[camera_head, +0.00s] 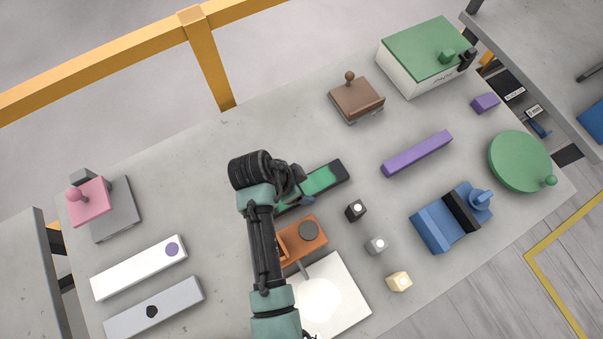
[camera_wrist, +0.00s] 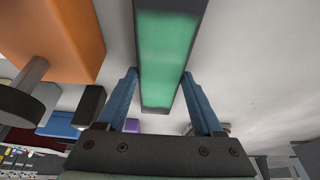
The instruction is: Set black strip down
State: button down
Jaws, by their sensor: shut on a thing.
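The black strip (camera_head: 341,167) has a green panel on its upper face and lies at a slant near the middle of the slab. My gripper (camera_head: 303,194) is over its left part and hides that end. In the wrist view, the blue fingers of my gripper (camera_wrist: 159,80) stand on either side of the strip (camera_wrist: 166,60) and are shut on it. Whether the strip touches the slab or hangs just above it, I cannot tell.
An orange block (camera_head: 306,240) stands close below the strip, with a white square plate (camera_head: 345,300) beyond it. A small black cube (camera_head: 355,210) and a purple bar (camera_head: 416,153) lie to the right.

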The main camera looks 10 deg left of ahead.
jog(key=shift+c, duration=0.2)
grip_release()
